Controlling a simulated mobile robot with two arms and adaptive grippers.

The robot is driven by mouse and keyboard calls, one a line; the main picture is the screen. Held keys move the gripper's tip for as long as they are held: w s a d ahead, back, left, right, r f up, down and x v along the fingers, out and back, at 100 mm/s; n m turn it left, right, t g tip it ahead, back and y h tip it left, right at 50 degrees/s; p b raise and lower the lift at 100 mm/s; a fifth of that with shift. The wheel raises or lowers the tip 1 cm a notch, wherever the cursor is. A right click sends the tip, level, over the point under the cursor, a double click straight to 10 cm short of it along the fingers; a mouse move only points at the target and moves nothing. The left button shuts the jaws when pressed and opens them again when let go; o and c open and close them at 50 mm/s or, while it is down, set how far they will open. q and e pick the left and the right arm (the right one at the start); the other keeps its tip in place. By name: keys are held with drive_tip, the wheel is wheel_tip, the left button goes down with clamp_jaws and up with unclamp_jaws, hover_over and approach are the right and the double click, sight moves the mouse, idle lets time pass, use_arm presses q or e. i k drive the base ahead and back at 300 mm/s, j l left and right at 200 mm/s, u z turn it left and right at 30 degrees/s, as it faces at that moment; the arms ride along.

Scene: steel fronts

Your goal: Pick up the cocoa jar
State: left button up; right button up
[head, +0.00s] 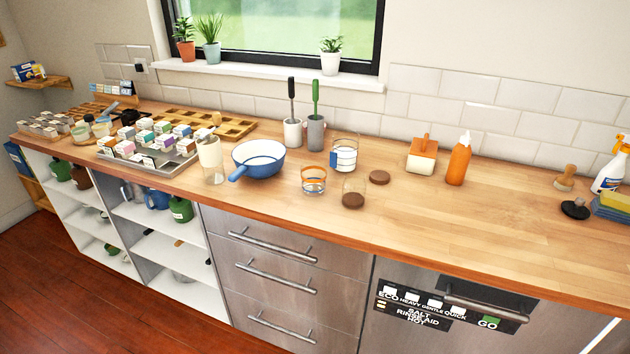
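A clear glass jar with dark brown contents at its bottom (353,199) stands on the wooden counter (450,220), near the front edge. It looks like the cocoa jar, though I can read no label on it. A round flat brown disc (379,177), perhaps a lid, lies on the counter just behind and to the right of it. Neither of my grippers is in view.
An orange-banded glass (314,180) stands left of the jar, and a white-filled glass (344,154) behind it. A blue pan (258,160) is further left. An orange bottle (459,160) and orange-lidded box (422,155) stand right. Counter beyond is largely clear.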

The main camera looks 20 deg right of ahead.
sight(353, 188)
drive_tip(key=z, duration=0.45)
drive_tip(key=i+j+z, duration=0.15)
drive_tip(key=z, duration=0.3)
drive_tip(key=i+j+z, duration=0.1)
drive_tip(key=j+z, duration=0.35)
drive_tip(key=i+j+z, duration=0.1)
drive_tip(key=j+z, duration=0.6)
drive_tip(key=z, duration=0.2)
